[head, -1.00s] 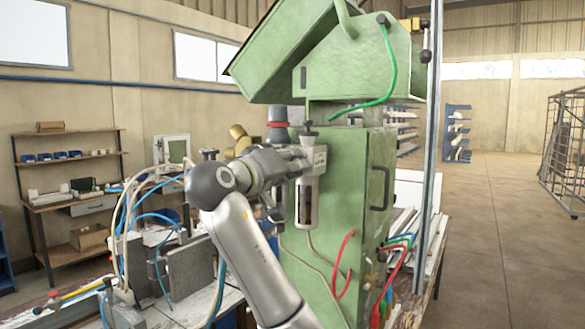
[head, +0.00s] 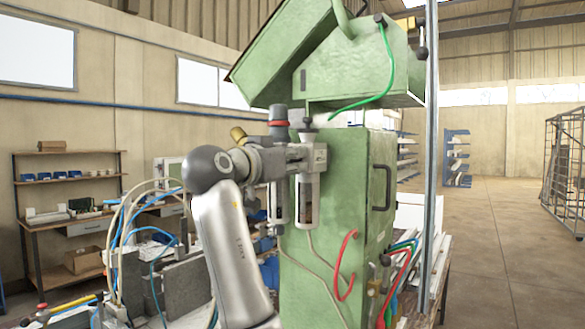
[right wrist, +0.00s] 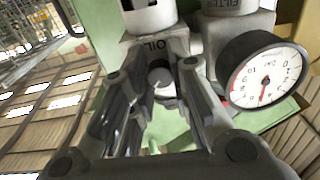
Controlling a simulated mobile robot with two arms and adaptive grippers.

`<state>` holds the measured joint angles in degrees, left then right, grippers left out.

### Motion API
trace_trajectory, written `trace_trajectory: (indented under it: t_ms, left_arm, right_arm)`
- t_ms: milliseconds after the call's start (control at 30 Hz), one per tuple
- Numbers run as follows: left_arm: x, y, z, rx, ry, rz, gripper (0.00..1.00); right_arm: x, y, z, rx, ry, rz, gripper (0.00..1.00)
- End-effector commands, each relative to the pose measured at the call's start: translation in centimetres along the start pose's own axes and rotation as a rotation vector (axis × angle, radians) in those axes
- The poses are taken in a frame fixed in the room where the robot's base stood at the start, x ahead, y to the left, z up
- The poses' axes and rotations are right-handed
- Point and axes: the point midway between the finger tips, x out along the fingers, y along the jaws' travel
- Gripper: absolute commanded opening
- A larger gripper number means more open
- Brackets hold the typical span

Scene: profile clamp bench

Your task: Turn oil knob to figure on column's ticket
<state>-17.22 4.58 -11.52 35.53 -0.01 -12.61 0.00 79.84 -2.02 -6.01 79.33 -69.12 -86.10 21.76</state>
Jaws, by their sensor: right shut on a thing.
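The green column (head: 341,230) stands in the middle of the head view. On its left side hangs an air service unit (head: 303,156) with two bowls below. In the right wrist view the word OIL shows on the unit's grey body, and the small round grey oil knob (right wrist: 160,77) sits beside it. My right gripper (right wrist: 161,90) is shut on this knob, one finger on each side. In the head view my right gripper (head: 270,163) is partly hidden against the unit. I see no readable ticket on the column. My left gripper is out of view.
A round gauge (right wrist: 264,80) with a red needle is close to the right finger in the wrist view. A red-banded knob (head: 278,117) tops the unit. Blue and pale hoses (head: 130,225) cross the bench at left. A red hose (head: 345,268) loops on the column.

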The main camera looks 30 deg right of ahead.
Motion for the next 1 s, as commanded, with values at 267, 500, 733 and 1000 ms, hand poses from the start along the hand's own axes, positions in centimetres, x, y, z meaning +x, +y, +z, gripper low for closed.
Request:
trace_trajectory:
  t_ms: [267,500,733,1000]
  left_arm:
    - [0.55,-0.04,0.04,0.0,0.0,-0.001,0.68]
    - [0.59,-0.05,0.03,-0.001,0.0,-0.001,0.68]
    - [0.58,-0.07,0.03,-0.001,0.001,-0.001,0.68]
    - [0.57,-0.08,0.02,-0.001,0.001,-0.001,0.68]
  right_arm:
    - [-0.03,-0.12,0.45,0.08,-0.007,0.002,0.0]
    - [0.0,-0.11,0.43,0.096,-0.008,0.003,0.0]
    - [0.01,-0.12,0.44,0.095,-0.008,0.003,0.0]
    - [0.01,-0.07,0.26,0.096,-0.004,0.003,0.42]
